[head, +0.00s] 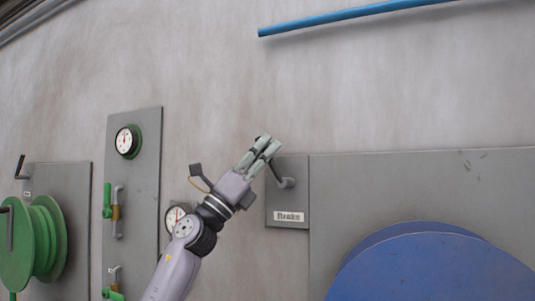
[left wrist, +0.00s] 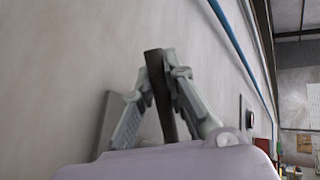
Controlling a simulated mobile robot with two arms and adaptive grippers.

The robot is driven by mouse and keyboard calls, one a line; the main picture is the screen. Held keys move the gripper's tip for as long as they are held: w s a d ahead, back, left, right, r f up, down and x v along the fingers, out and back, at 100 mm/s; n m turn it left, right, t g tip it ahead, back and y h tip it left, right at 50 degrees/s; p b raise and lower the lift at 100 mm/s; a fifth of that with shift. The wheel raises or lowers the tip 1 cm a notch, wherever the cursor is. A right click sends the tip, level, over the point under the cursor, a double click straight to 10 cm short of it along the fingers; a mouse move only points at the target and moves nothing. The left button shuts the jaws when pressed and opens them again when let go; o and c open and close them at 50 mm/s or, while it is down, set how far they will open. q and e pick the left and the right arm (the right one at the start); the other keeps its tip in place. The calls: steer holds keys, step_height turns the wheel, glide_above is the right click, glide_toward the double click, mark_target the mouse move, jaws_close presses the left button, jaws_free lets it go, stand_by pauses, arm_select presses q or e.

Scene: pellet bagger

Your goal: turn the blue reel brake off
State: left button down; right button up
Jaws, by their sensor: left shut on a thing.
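The blue reel (head: 435,268) fills the lower right of the head view. On the grey panel to its left is the brake lever (head: 287,183), a grey pivot with a dark handle, above a small white label (head: 289,217) that seems to read "Brake". My left gripper (head: 268,146) reaches up to the lever and is shut on its dark handle. In the left wrist view the dark handle (left wrist: 160,92) stands between the two fingers of my left gripper (left wrist: 160,70). Part of the handle is hidden by the fingers in the head view. My right gripper is out of view.
A green reel (head: 35,243) with its own dark lever (head: 20,165) is at the far left. A narrow panel (head: 145,140) carries a gauge (head: 127,141) and green-handled valves. Another gauge (head: 175,216) sits behind my left arm. A blue pipe (head: 350,16) runs above; the wall between is bare.

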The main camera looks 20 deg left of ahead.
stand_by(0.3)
arm_select(q)
steer(key=c, duration=1.6)
jaws_free()
steer(key=v, duration=1.2)
steer(key=shift+f, duration=0.1)
